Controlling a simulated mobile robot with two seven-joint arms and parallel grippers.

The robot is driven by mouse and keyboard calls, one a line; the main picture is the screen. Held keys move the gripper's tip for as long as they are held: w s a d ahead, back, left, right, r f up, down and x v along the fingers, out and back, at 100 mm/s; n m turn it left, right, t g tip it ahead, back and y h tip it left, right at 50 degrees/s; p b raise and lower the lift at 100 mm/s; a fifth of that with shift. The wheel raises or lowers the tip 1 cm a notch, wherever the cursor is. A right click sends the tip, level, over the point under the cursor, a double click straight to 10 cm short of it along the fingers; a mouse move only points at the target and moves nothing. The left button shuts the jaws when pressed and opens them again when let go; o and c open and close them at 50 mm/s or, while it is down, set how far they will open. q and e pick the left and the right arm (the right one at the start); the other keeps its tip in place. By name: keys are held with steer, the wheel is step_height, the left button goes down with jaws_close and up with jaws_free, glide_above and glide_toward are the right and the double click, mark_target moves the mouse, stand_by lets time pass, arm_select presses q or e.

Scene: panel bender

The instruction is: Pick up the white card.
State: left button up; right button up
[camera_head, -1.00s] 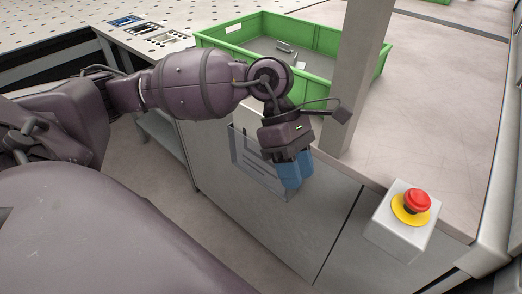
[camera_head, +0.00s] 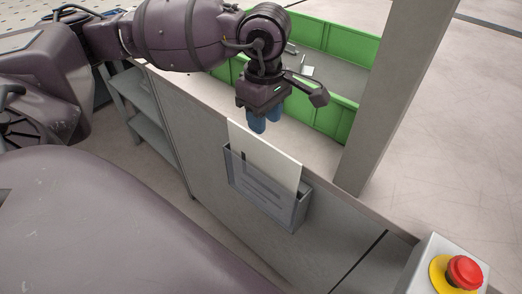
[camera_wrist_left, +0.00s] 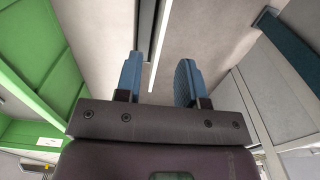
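The white card (camera_head: 270,155) stands upright, slightly tilted in the picture, in a grey slotted holder (camera_head: 292,212) on the side of the cabinet. Its upper part sticks out above the holder; its lower part shows only through the slots. My left gripper (camera_head: 264,122) is above and just behind the card's top edge in the head view, with blue fingers pointing down. In the left wrist view the fingers of the gripper (camera_wrist_left: 158,78) are apart, and a thin white strip, apparently the card's edge, shows between them. My right gripper is not in view.
A green crate (camera_head: 340,118) with small metal parts stands on the worktop behind my left gripper. A grey post (camera_head: 385,95) rises right of the card. A red emergency button (camera_head: 465,272) on a grey box is at lower right.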

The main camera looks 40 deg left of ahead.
mark_target(264, 150)
arm_select(q)
steer(key=shift+f, duration=4.75)
jaws_close()
